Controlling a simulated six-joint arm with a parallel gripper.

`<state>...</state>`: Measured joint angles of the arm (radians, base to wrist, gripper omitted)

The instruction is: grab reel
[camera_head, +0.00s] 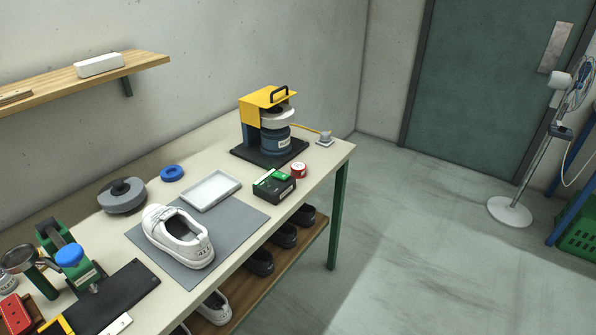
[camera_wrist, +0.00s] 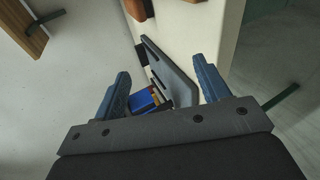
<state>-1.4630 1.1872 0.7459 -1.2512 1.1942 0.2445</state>
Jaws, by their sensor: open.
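Several round things stand on the workbench in the head view. A grey disc-shaped reel with a dark hub (camera_head: 122,196) lies at the back left of the shoe. A blue ring (camera_head: 172,173) lies to its right, and a small red roll (camera_head: 299,170) lies near the right end. I cannot tell for sure which is the task's reel. My gripper (camera_wrist: 163,76) shows only in the wrist view, its two blue fingers wide apart. Nothing is held.
The workbench (camera_head: 322,153) holds a white shoe (camera_head: 178,237) on a grey mat, a pale tray (camera_head: 210,190), a green-black box (camera_head: 273,187), a yellow-topped machine (camera_head: 265,98) and a green press (camera_head: 58,238). Dark shoes sit on the shelf below. A wall shelf (camera_head: 150,61) hangs behind.

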